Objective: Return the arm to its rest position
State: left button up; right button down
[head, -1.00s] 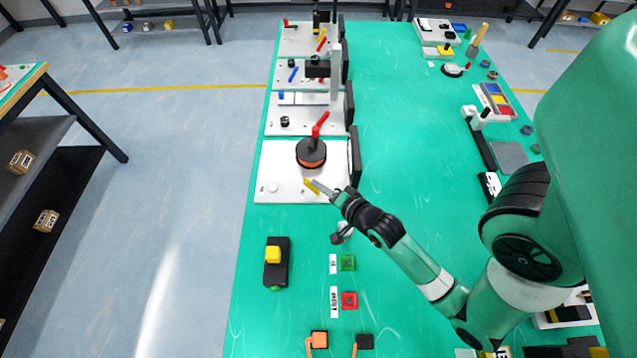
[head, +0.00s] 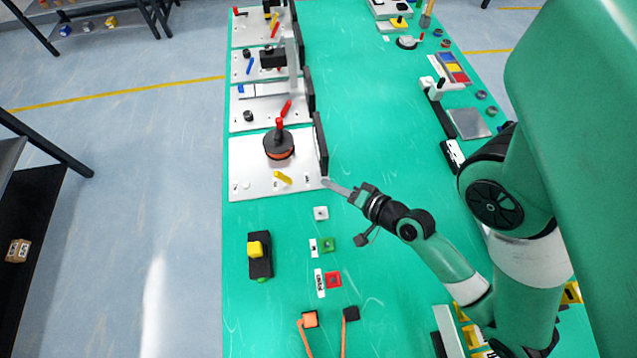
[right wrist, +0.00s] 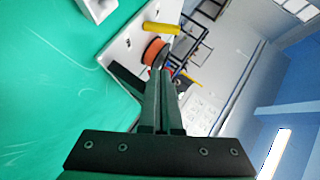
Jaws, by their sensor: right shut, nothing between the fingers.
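My right arm reaches in from the right in the head view. Its gripper (head: 327,184) is shut and empty, just off the front right corner of the nearest white panel (head: 245,165). The panel bears a black and orange rotary knob (head: 278,152) with a red handle and a small yellow lever (head: 283,177). In the right wrist view the closed fingers (right wrist: 163,68) point toward the orange knob (right wrist: 153,52) and the yellow lever (right wrist: 160,28), apart from the lever. My left gripper is out of view.
More white panels (head: 240,120) line the left table edge behind. A black box with a yellow button (head: 259,248), green (head: 328,244) and red (head: 334,280) buttons, and orange-cabled plugs (head: 310,319) lie in front. The middle of the green table (head: 385,110) is clear.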

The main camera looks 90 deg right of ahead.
jog(key=shift+s+a+r, duration=0.15)
jog(key=shift+s+a, duration=0.05)
dwell(0.3)
